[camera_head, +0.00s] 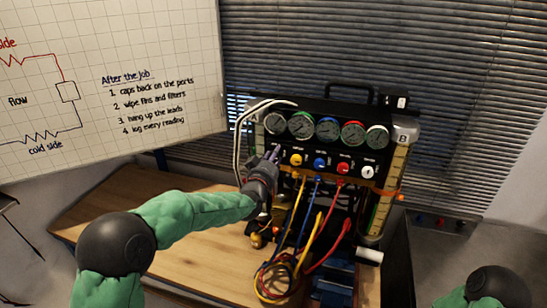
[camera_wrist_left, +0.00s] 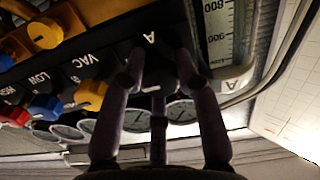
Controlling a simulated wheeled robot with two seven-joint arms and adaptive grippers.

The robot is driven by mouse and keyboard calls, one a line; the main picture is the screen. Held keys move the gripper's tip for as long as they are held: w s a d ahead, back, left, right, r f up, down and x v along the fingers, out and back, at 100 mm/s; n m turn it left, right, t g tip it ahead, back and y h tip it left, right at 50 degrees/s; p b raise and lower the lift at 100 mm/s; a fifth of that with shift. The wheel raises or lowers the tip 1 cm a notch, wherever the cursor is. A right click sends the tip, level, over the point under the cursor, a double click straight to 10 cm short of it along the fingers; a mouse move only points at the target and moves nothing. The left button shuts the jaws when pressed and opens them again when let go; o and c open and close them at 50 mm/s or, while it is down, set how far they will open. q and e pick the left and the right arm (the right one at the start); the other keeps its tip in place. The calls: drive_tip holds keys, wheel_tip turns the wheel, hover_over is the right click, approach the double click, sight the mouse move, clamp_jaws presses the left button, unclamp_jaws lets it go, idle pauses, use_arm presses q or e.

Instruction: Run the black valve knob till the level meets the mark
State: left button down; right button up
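The gauge rig (camera_head: 330,110) stands on the wooden table. My left gripper (camera_head: 276,155) is at its left end, in front of the lower panel. In the head view the gripper hides the knob. A scale tube (camera_wrist_left: 217,30) with numbers shows beside it; no liquid level or mark can be made out there. My right gripper is out of view.
Yellow (camera_head: 296,160), blue (camera_head: 320,163), red (camera_head: 343,168) and white (camera_head: 368,171) knobs sit to the right. Coloured hoses (camera_head: 318,225) hang in front. Tube B (camera_head: 396,165) stands at the right end. The table (camera_head: 140,215) is clear at left.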

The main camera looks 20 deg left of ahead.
use_arm(q)
drive_tip(key=shift+n+b, duration=0.3)
drive_tip(key=shift+b, duration=0.35)
drive_tip(key=n+b, duration=1.2)
drive_tip(key=b, duration=0.2)
drive_tip(key=shift+f+b, duration=0.15)
drive_tip(key=shift+b, duration=0.2)
drive_tip(key=n+b, duration=0.2)
drive_tip(key=n, duration=0.1)
drive_tip(key=shift+n+b, duration=0.8)
drive_tip(key=shift+n, duration=0.4)
drive_tip(key=c, duration=0.9)
unclamp_jaws()
